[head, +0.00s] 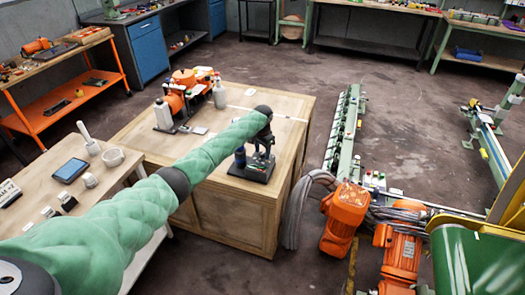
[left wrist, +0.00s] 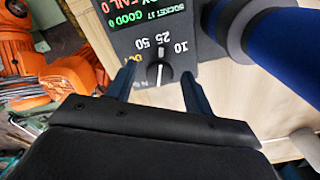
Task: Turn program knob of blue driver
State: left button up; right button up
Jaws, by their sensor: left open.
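The program knob (left wrist: 158,73) is a dark round knob with a white pointer line on a dark panel marked 10, 25 and 50. My left gripper (left wrist: 157,79) is open, with one finger on each side of the knob. I cannot tell whether the fingers touch it. The blue driver (left wrist: 275,45) is a thick blue cylinder with a grey collar, right of the panel. In the head view the blue driver (head: 240,158) stands on a black base, and my left gripper (head: 262,140) reaches down there, partly hidden by its own arm. My right gripper is not in view.
A lit display (left wrist: 140,12) with red and green text sits above the knob. The wooden workbench (head: 232,208) also holds orange machines (head: 185,85) and bottles at its far left. A small table (head: 118,178) with a phone-like device and cups stands left. Conveyor machinery (head: 345,120) stands right.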

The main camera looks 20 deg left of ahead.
pick_arm(q)
jog(key=shift+c, duration=0.4)
jog(key=c, duration=0.9)
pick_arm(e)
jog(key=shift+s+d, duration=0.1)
pick_arm(q)
jog(key=shift+d+n+p, duration=0.1)
jog(key=shift+n+p, duration=0.2)
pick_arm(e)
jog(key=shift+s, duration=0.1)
pick_arm(q)
jog(key=shift+n+p, duration=0.35)
jog(key=shift+n, duration=0.15)
jog(key=n+p, duration=0.5)
jog(key=n, duration=0.5)
jog(key=shift+r+n, duration=0.1)
jog(key=shift+n, duration=0.2)
jog(key=shift+w+n+p, duration=0.1)
jog(key=shift+n+p, duration=0.7)
jog(key=shift+n, duration=0.9)
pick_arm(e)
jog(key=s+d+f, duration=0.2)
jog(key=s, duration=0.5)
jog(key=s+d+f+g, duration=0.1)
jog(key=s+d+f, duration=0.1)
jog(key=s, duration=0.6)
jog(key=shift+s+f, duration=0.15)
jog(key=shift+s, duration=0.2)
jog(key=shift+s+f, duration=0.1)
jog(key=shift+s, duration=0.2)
